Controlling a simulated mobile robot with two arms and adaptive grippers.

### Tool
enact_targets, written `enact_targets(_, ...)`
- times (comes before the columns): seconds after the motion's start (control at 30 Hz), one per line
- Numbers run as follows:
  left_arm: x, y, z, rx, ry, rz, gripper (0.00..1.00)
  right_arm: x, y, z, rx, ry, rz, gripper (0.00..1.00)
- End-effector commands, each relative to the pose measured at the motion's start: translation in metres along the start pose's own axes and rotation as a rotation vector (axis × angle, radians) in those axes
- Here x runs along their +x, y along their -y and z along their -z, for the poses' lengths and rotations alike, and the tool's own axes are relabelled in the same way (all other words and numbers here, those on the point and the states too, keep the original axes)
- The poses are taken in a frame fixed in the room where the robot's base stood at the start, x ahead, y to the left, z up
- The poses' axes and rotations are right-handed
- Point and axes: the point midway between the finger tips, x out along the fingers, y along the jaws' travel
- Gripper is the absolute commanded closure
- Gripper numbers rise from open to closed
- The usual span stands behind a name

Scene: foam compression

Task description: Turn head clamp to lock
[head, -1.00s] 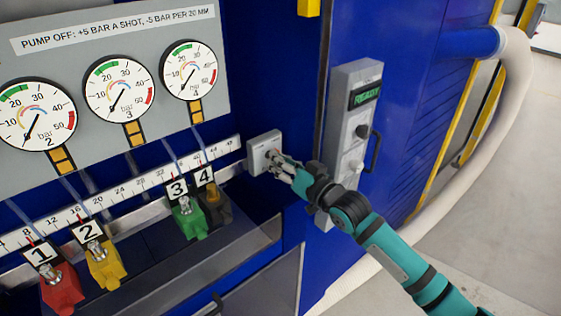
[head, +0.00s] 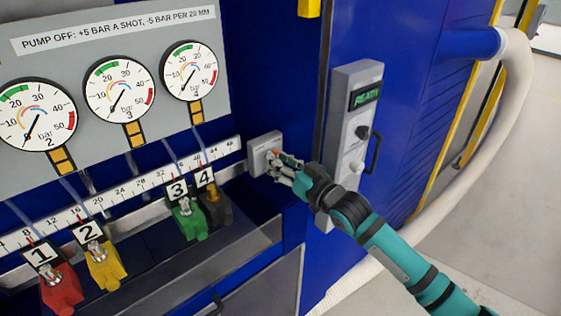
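A small grey box (head: 257,150) is mounted on the blue wall at the right end of the ruler. My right gripper (head: 276,165) reaches it from the lower right, with its fingertips at the box's face. A small orange-red part shows by the fingertips. The fingers hide much of the front, so I cannot tell whether they grip anything or whether this box carries the head clamp control. A grey control panel (head: 343,110) to the right has a green-lit display (head: 365,96), a black knob (head: 362,132) and a light knob (head: 356,166). My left gripper is not in view.
Pressure gauges (head: 121,88) sit on a grey board at left. Below the ruler (head: 130,187) stand numbered red (head: 62,290), yellow (head: 106,270), green (head: 189,222) and dark (head: 217,207) blocks. A pale hose (head: 516,100) curves down at right. Open floor lies at lower right.

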Motion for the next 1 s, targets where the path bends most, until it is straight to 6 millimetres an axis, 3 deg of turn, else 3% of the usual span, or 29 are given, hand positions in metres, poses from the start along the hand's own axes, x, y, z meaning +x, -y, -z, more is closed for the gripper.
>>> enact_targets(0.37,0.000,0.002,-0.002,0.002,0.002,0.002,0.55,-0.004,-0.001,-0.001,0.001,0.001,-0.001,0.64)
enact_targets(0.47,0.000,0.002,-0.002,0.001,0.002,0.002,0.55,-0.017,-0.001,-0.001,0.001,0.002,-0.001,0.64)
enact_targets(0.8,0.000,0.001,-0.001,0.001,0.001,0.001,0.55,-0.088,-0.001,-0.002,0.000,0.003,-0.002,0.64)
enact_targets(1.0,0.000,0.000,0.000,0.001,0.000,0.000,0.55,-0.114,-0.001,-0.001,0.000,0.002,-0.001,0.64)
